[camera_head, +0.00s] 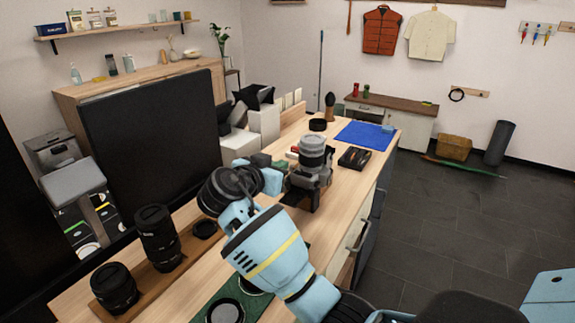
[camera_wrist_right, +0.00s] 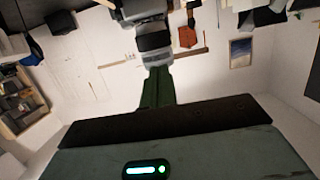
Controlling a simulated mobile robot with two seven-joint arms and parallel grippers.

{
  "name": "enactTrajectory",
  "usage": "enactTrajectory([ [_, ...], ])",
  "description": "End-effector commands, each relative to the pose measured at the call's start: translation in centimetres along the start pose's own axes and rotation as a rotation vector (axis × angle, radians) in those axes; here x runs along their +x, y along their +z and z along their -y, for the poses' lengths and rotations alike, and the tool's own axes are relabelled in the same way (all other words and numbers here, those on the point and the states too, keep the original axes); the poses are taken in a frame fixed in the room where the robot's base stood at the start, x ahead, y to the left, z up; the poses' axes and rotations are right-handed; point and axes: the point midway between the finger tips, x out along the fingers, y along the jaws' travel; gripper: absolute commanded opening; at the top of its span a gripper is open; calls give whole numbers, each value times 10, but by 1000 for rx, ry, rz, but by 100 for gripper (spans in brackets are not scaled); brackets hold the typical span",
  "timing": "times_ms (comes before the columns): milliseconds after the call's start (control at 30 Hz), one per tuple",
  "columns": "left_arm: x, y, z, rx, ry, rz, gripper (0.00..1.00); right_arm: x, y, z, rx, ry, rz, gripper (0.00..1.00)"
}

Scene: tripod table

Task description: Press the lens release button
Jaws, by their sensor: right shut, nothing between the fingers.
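The camera (camera_head: 304,180) stands on the wooden table with its grey lens (camera_head: 313,152) on top; it also shows upside down at the top of the wrist view (camera_wrist_right: 150,38). My right gripper (camera_head: 278,166) reaches in from the left side of the camera. Its dark green fingers (camera_wrist_right: 157,88) are shut, with nothing between them. The fingertips are at or very close to the camera's side; I cannot tell whether they touch. The release button cannot be made out. My left gripper is not in view.
Black lenses (camera_head: 157,237) stand on a wooden tray at the front left. A green mat (camera_head: 262,301) with dark round parts lies in front. A black case (camera_head: 354,158) and a blue mat (camera_head: 365,135) lie beyond the camera. A large dark panel (camera_head: 150,135) stands at the left.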

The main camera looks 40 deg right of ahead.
Motion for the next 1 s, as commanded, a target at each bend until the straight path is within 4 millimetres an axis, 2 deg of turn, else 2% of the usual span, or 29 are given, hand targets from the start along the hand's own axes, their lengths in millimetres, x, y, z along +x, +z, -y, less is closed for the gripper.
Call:
enactTrajectory([
  [100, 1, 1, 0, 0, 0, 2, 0, -14, 0, 1, 0, -2, 0, 0],
  [233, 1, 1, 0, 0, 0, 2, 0, -20, 0, 0, 0, -1, 0, 0],
  [1000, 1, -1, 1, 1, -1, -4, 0, -21, -1, 0, 1, -1, -2, 0],
])
